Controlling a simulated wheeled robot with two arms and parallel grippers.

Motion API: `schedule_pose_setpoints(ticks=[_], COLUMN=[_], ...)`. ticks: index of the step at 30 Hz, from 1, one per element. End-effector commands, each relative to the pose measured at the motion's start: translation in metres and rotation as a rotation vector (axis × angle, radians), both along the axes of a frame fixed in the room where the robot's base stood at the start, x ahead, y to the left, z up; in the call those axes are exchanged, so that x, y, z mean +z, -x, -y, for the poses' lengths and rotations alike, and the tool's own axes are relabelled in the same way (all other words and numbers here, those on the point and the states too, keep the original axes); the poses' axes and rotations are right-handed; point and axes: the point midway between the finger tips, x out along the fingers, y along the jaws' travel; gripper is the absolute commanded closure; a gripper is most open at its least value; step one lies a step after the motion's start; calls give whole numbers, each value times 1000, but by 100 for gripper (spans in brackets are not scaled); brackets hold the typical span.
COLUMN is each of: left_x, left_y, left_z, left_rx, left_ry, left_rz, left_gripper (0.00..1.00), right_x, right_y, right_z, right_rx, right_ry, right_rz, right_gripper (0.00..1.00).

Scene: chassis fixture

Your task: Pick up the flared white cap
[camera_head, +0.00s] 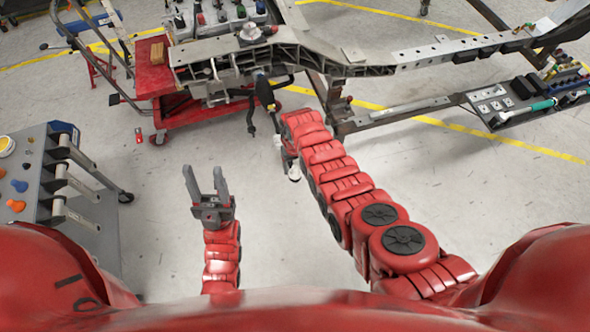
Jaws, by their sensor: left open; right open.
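A small whitish piece with a flared base (250,32) sits on top of the chassis fixture (215,52) at the upper middle, beside a small red part. It may be the flared white cap, but it is too small to be sure. My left gripper (205,180) is open and empty over bare floor, its fingers pointing up the picture, well short of the fixture. My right arm reaches up toward the fixture. My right gripper (286,157) is at its far end, seen small and partly hidden by the arm, in front of the fixture and apart from the whitish piece.
A red cart (155,82) stands under the fixture's left end. A grey cart (40,178) with coloured knobs is at the left. A long metal rail (450,50) and a tool tray (520,103) are at the right.

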Motion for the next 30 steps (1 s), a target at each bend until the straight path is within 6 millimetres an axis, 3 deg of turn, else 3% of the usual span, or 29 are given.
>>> schedule_pose_setpoints(ticks=[14,25,30], left_x=[-2,-2,-2], left_y=[0,0,0], left_z=[0,0,0], left_rx=[0,0,0], left_ry=[0,0,0], left_rz=[1,0,1], left_gripper=[50,50,50], right_x=[-9,-9,-9], right_y=[0,0,0], right_z=[0,0,0], right_rx=[0,0,0], right_ry=[-1,-1,-1], right_rz=[3,3,2], right_gripper=[34,97,100])
